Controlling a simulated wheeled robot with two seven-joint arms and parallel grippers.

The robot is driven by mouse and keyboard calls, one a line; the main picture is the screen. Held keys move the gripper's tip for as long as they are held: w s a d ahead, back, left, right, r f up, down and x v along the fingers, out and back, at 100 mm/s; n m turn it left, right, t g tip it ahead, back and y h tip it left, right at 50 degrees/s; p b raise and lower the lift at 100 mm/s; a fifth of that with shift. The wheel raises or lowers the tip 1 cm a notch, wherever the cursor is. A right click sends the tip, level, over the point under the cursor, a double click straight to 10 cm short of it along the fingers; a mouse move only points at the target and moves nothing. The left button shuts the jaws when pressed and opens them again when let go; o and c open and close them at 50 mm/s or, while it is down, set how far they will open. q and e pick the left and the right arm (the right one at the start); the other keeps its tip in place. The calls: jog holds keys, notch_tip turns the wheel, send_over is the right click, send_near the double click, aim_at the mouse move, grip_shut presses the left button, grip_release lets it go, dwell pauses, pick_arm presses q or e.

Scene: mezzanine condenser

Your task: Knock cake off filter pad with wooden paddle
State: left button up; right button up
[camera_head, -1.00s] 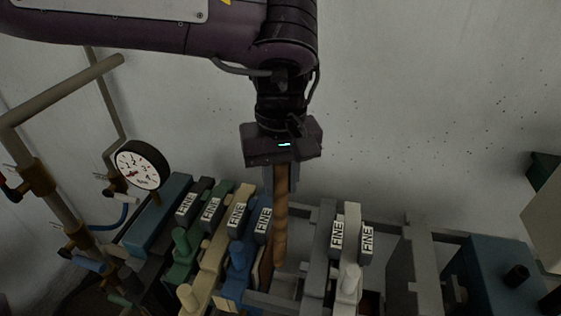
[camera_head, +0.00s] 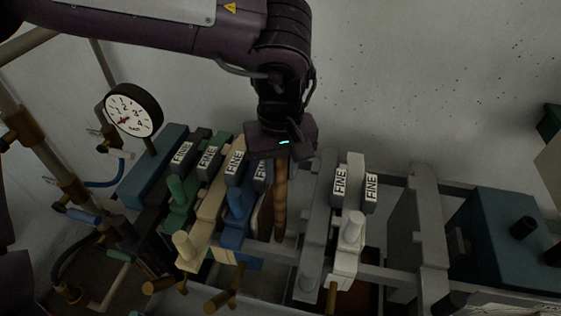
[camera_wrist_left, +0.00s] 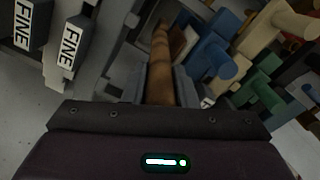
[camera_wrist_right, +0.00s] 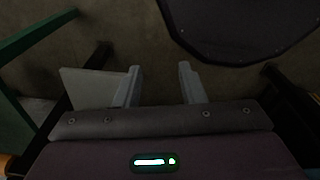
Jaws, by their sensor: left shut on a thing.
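The paddle also shows in the left wrist view (camera_wrist_left: 161,65). A dark brown layer (camera_head: 266,212), possibly the cake on its pad, stands just left of the paddle, against the blue plate's side. I cannot tell whether they touch. My right gripper (camera_wrist_right: 158,86) is open and empty, in the right wrist view only.
Cream (camera_head: 197,240) and green (camera_head: 180,205) plates stand left of the blue one, and a white plate (camera_head: 348,245) stands right of the grey one. A pressure gauge (camera_head: 133,110) and pipes are at left. A teal block (camera_head: 500,240) is at right. The wall is behind.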

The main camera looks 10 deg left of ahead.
dwell(0.4)
pick_arm(q)
jog(key=a+p, duration=0.1)
jog(key=a, duration=0.2)
jog(key=shift+a+p, duration=0.2)
jog(key=shift+p, duration=0.1)
jog(key=shift+d, duration=0.1)
jog(key=d+p, duration=0.1)
jog(key=d, duration=0.2)
dwell(1.1)
